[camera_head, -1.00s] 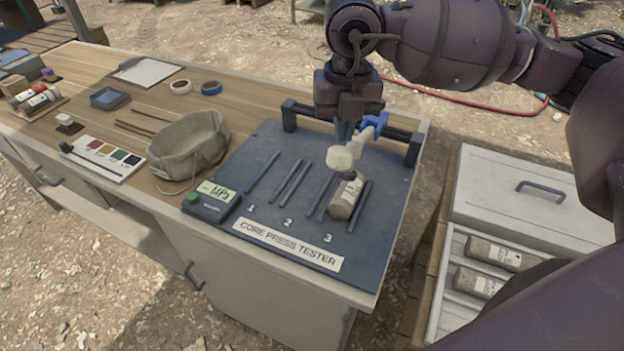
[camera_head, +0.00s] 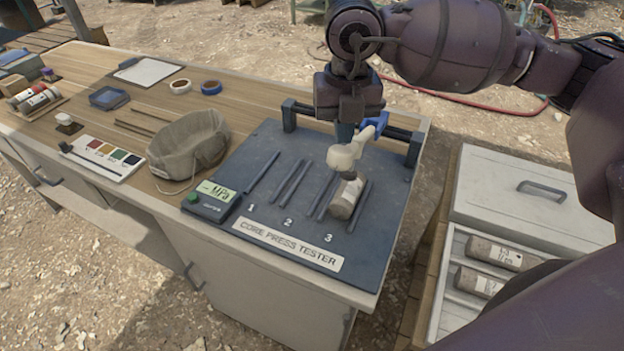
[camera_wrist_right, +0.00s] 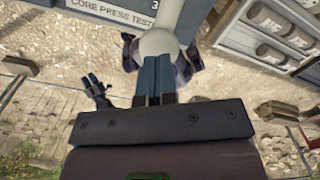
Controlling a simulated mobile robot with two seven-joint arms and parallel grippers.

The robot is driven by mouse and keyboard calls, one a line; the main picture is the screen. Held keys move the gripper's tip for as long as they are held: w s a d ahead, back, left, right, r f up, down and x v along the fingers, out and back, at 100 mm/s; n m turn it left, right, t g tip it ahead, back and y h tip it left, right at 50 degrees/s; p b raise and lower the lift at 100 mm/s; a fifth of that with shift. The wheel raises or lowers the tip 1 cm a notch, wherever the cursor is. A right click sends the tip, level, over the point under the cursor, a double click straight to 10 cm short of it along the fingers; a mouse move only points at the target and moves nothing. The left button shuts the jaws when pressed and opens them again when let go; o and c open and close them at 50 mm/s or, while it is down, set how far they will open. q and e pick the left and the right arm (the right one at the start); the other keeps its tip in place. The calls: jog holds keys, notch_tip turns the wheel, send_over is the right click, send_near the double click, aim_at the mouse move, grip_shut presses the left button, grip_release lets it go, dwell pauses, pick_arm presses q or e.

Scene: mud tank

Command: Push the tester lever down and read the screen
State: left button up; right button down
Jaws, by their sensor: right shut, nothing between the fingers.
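The core press tester (camera_head: 385,185) is a dark blue-grey plate on the table with slots numbered 1 to 3. A grey core (camera_head: 346,198) with a white label lies at slot 3. The tester's screen (camera_head: 217,191) shows dashes and "MPa".
A cloth bag (camera_head: 188,145) stands left of the tester, near a colour card (camera_head: 105,153) and tape rolls (camera_head: 181,86). A drawer box (camera_head: 515,200) with more cores stands to the right. A dark crossbar (camera_head: 398,133) spans the tester's back.

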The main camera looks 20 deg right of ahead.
aim_at(341, 149)
jog(key=shift+s+f+b, duration=0.1)
jog(key=shift+f+b, duration=0.2)
jog(key=shift+f, duration=0.4)
jog(key=shift+a+f, duration=0.15)
jog(key=shift+f, duration=0.45)
pick_arm(q)
jog(key=shift+s+f+b, duration=0.3)
jog(key=shift+f, duration=0.65)
pick_arm(e)
jog(key=shift+f, duration=0.15)
pick_arm(q)
jog(key=shift+w, duration=0.1)
pick_arm(e)
jog(key=shift+f, duration=0.1)
jog(key=shift+s+a+f+b, duration=0.15)
jog(key=shift+f+b, duration=0.3)
jog(key=shift+f, duration=0.55)
jog(key=shift+s+f, duration=0.1)
jog(key=shift+f, duration=0.45)
pick_arm(q)
jog(key=shift+s+f+g, duration=0.15)
jog(key=shift+s+f, duration=0.15)
jog(key=shift+f, duration=0.2)
jog(key=shift+s+f+g, duration=0.15)
jog(key=shift+s+f, duration=0.1)
jog(key=shift+f, duration=0.2)
jog(key=shift+w, duration=0.15)
